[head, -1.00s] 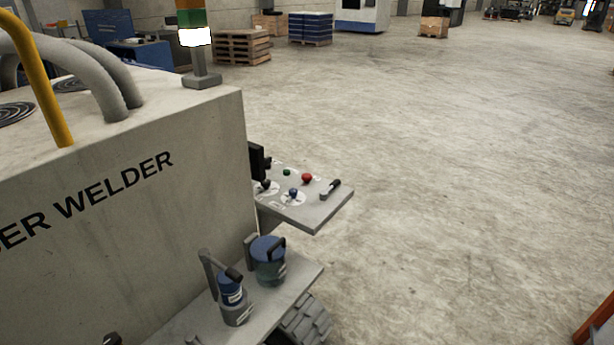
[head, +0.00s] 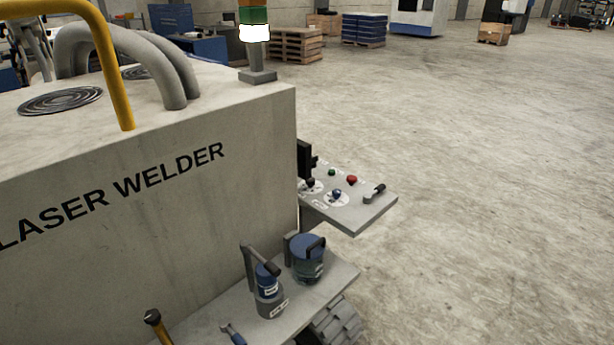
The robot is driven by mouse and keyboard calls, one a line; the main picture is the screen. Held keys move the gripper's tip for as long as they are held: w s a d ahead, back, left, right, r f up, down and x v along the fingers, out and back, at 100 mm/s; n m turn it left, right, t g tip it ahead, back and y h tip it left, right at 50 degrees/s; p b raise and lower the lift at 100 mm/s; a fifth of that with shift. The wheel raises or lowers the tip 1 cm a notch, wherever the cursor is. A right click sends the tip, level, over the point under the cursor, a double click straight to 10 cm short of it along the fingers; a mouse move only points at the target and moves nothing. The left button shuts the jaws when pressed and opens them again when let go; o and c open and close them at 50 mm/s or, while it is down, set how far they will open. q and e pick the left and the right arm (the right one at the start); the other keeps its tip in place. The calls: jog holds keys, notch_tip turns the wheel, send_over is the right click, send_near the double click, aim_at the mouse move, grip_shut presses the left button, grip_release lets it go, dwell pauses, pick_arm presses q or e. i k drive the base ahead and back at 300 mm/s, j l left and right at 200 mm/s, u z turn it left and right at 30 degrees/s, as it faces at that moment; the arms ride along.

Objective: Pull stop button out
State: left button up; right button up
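A small red button (head: 352,180), likely the stop button, sits on the grey control panel (head: 358,222) that juts out from the right side of the laser welder (head: 150,215). It is too small to tell whether it is pressed in or out. A green button (head: 332,172), a blue knob (head: 336,194) and a black-handled lever (head: 375,191) share the panel. Neither of my grippers shows in the head view.
A lower shelf (head: 335,276) holds a blue-lidded pot (head: 306,258), a blue-banded canister (head: 268,290) and hand tools. A signal tower (head: 255,40) and a yellow rail (head: 116,75) stand on the welder. Open concrete floor (head: 490,180) lies to the right.

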aim_at(352, 179)
jog(key=l+u, duration=0.1)
jog(key=u, duration=0.35)
jog(key=i+l+u, duration=0.2)
jog(key=l, duration=0.2)
jog(key=i+l+u, duration=0.2)
jog(key=l, duration=0.2)
jog(key=l+u, duration=0.15)
jog(key=l, duration=0.3)
jog(key=i+l+u, duration=0.2)
jog(key=l, duration=0.25)
jog(key=k, duration=0.1)
